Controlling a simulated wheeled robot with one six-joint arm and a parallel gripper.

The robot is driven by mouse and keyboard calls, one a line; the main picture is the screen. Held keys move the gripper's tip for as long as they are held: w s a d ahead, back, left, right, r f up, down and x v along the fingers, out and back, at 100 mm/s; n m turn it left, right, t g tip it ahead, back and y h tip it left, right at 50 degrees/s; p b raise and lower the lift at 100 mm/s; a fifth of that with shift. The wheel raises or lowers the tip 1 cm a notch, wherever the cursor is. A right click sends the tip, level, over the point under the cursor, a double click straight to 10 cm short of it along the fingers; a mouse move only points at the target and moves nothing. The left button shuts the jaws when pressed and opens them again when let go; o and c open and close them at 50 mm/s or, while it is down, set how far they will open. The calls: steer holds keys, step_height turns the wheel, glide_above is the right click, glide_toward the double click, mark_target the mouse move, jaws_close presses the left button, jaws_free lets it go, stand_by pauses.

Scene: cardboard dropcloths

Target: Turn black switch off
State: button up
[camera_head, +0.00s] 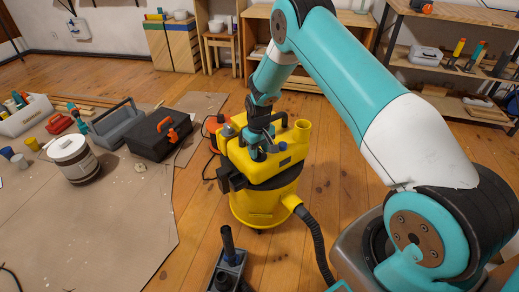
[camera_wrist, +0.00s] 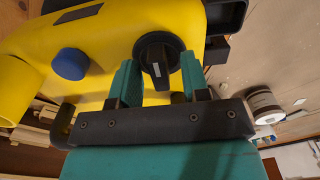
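The black switch (camera_wrist: 156,55) is a round knob with a narrow grip and a white mark, on the yellow vacuum cleaner (camera_head: 265,205). In the wrist view it lies between the two fingers of my gripper (camera_wrist: 160,78). The fingers are apart, one on each side of the knob, with a small gap seeming to show beside its grip. The white mark points nearly up and down in that view. In the head view my gripper (camera_head: 262,143) is down at the top of the vacuum and hides the switch.
A blue round knob (camera_wrist: 70,64) sits left of the switch on the same yellow top. A hose (camera_head: 315,235) runs from the vacuum toward the front. A black toolbox (camera_head: 152,137) and a white bucket (camera_head: 74,160) stand on cardboard at left. Wooden shelves are behind.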

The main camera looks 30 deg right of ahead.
mark_target(259, 150)
step_height(259, 150, up, 17)
steer(key=p, duration=0.3)
steer(key=shift+r, duration=0.2)
stand_by(0.4)
steer(key=s+a+r+n+y, duration=0.2)
steer(key=s+a+r, duration=0.65)
steer(key=s, duration=0.25)
steer(key=s+a+r+n+y, duration=0.1)
steer(key=s+a+r+n, duration=0.1)
steer(key=s+a+r, duration=0.7)
steer(key=s+a+r+n+y, duration=0.1)
steer(key=s+a+n, duration=0.1)
steer(key=s, duration=1.2)
step_height(259, 150, up, 20)
steer(key=p, duration=1.9)
steer(key=shift+w, duration=0.35)
